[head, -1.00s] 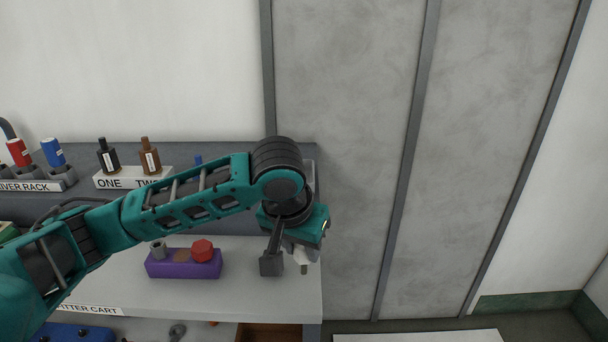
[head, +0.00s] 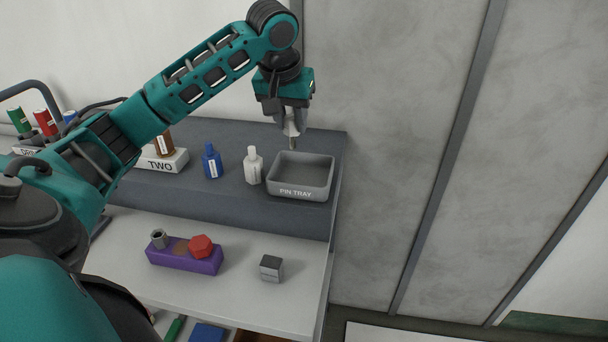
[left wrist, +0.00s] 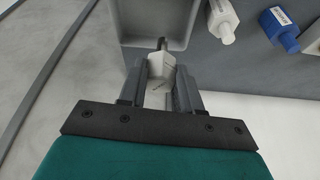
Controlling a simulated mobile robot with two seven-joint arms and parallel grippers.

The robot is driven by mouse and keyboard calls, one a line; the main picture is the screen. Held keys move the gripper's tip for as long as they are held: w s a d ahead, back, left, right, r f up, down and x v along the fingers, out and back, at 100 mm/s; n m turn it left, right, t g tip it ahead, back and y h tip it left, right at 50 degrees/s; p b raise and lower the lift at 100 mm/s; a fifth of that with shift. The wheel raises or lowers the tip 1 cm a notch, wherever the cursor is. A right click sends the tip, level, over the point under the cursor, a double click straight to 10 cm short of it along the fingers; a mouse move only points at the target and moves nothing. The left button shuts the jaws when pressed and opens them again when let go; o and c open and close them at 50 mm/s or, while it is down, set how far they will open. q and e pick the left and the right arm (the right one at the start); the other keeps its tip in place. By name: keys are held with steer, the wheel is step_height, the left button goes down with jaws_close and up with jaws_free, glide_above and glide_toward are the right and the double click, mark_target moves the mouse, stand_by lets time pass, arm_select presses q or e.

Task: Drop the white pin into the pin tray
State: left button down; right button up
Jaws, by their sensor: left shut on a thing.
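My left gripper (head: 291,112) is shut on the white pin (head: 292,128), which hangs with its metal tip pointing down. In the left wrist view the white pin (left wrist: 162,72) sits between the two fingers of my left gripper (left wrist: 160,88). The pin tray (head: 300,190) is a grey open box on the dark upper shelf. The pin is above the tray's back left part, apart from its floor as far as I can tell. The tray (left wrist: 176,42) also shows in the left wrist view, and it looks empty. My right gripper is out of view.
A white bottle (head: 253,168) and a blue bottle (head: 212,163) stand left of the tray. On the lower white top are a purple block (head: 184,260) with a red knob and a small grey block (head: 271,269). A grey wall panel is at right.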

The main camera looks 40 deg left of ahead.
mark_target(292, 134)
arm_select(q)
steer(key=shift+f, duration=1.7)
steer(key=c, duration=0.7)
jaws_free()
steer(key=shift+r, duration=0.1)
steer(key=v, duration=1.2)
steer(key=shift+r, duration=0.35)
steer(key=shift+s+d, duration=0.1)
steer(key=shift+d, duration=0.1)
